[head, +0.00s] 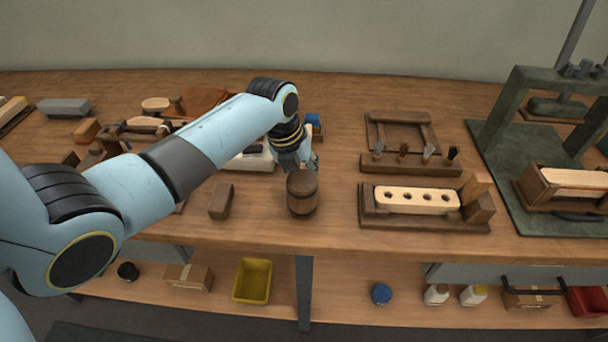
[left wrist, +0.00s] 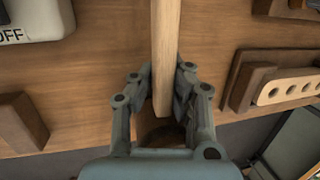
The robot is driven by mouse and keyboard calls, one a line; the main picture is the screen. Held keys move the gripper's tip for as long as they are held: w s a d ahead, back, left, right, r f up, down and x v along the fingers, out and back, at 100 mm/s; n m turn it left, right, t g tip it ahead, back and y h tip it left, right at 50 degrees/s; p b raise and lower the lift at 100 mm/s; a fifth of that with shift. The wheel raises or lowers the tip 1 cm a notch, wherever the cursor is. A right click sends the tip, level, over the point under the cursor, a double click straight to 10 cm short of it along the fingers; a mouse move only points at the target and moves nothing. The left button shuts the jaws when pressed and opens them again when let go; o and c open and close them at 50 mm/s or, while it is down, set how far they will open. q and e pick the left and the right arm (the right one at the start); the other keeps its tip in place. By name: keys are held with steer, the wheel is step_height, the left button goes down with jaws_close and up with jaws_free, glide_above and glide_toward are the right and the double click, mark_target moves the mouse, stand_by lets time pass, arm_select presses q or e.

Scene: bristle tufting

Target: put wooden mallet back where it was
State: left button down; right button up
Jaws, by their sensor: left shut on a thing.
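The wooden mallet shows in the head view as a dark brown, barrel-shaped head (head: 302,194) just below my left gripper (head: 302,162), near the front edge of the bench. In the left wrist view its pale handle (left wrist: 164,50) runs down between the fingers of my left gripper (left wrist: 158,95), which is shut on the mallet. Part of the dark head (left wrist: 160,132) shows low between the fingers. I cannot tell whether the head touches the bench. My right gripper is out of view.
A brown wooden block (head: 221,201) lies left of the mallet. To its right sit a jig with a pale drilled block (head: 417,200) and a tool rack (head: 410,164). A green press (head: 510,110) stands far right. Bare bench (head: 335,180) lies between mallet and jig.

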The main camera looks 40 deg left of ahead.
arm_select(q)
steer(key=shift+f, duration=0.3)
steer(key=c, duration=1.8)
jaws_free()
steer(key=shift+f, duration=0.1)
steer(key=shift+c, duration=0.2)
steer(key=o, duration=0.5)
steer(key=shift+c, duration=0.2)
steer(key=shift+r, duration=0.25)
steer(key=p+v, duration=0.1)
steer(key=v, duration=1)
steer(key=shift+r, duration=0.4)
